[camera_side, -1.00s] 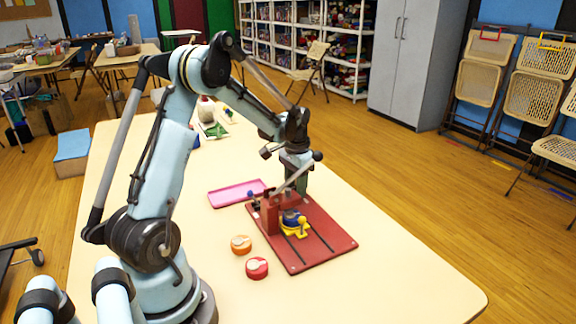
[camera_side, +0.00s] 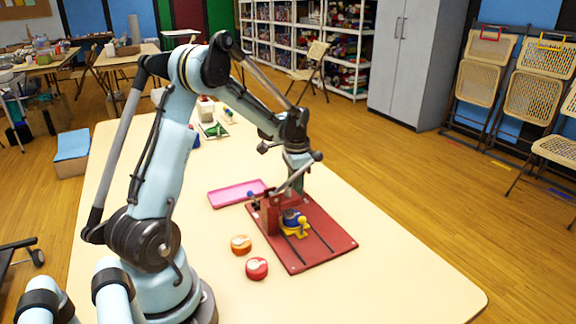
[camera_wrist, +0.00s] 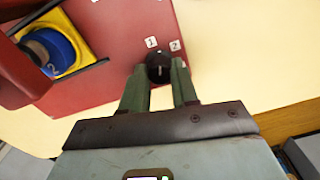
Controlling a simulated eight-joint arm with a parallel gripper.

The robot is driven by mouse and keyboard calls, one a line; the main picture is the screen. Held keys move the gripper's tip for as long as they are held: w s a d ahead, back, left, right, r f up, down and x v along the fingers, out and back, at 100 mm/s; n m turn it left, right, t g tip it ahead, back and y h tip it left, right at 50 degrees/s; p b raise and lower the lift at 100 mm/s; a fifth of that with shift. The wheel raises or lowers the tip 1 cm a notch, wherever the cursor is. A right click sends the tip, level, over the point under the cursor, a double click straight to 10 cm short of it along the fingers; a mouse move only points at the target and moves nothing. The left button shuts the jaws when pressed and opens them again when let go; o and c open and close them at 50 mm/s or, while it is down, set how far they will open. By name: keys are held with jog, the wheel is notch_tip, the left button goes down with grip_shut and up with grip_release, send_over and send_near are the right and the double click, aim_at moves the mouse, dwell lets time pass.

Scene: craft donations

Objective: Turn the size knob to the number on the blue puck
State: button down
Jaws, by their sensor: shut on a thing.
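The size knob (camera_wrist: 159,66) is black and round with a pale pointer line, on the red base plate (camera_wrist: 100,85). Labels 1 (camera_wrist: 151,43) and 2 (camera_wrist: 175,45) sit just beyond it; the line points roughly toward the gap between them. My gripper (camera_wrist: 161,68) is shut on the knob, one green finger on each side.
An orange puck (camera_side: 241,244) and a red puck (camera_side: 257,268) lie on the table left of the red plate. A pink tray (camera_side: 226,196) lies behind them. The table's front right is clear.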

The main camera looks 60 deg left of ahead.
jog(key=m, duration=0.4)
jog(key=shift+m, duration=1.9)
jog(key=c, duration=0.8)
grip_release()
jog(key=shift+c, duration=0.2)
notch_tip(320, 180, up, 12)
jog(key=shift+s, duration=0.15)
jog(key=shift+d+r, duration=0.1)
jog(key=shift+d, duration=0.05)
